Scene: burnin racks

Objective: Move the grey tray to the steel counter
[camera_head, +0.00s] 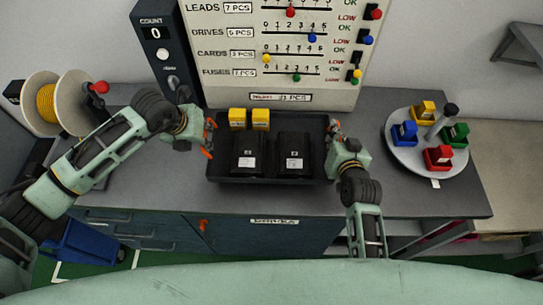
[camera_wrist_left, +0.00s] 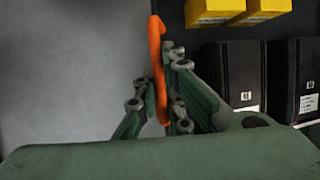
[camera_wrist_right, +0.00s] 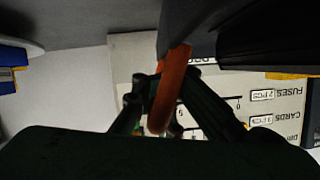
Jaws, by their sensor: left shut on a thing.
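The dark grey tray (camera_head: 265,181) lies on the grey workbench, with two black boxes (camera_head: 294,155) and two yellow boxes (camera_head: 249,119) in it. It has an orange handle at each short side. My left gripper (camera_head: 208,137) is shut on the left orange handle (camera_wrist_left: 160,80). My right gripper (camera_head: 333,137) is at the tray's right side. The right wrist view shows its fingers around the right orange handle (camera_wrist_right: 170,90), but not clearly whether they press on it. A lighter counter (camera_head: 508,150), perhaps the steel one, stands at the far right.
A round turntable (camera_head: 400,153) with coloured bins stands right of the tray. A spool of yellow cable (camera_head: 54,103) is at the left. A count board (camera_head: 290,95) stands behind the tray. A blue bin (camera_head: 85,243) is on the floor at the left. Bare bench lies before the tray.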

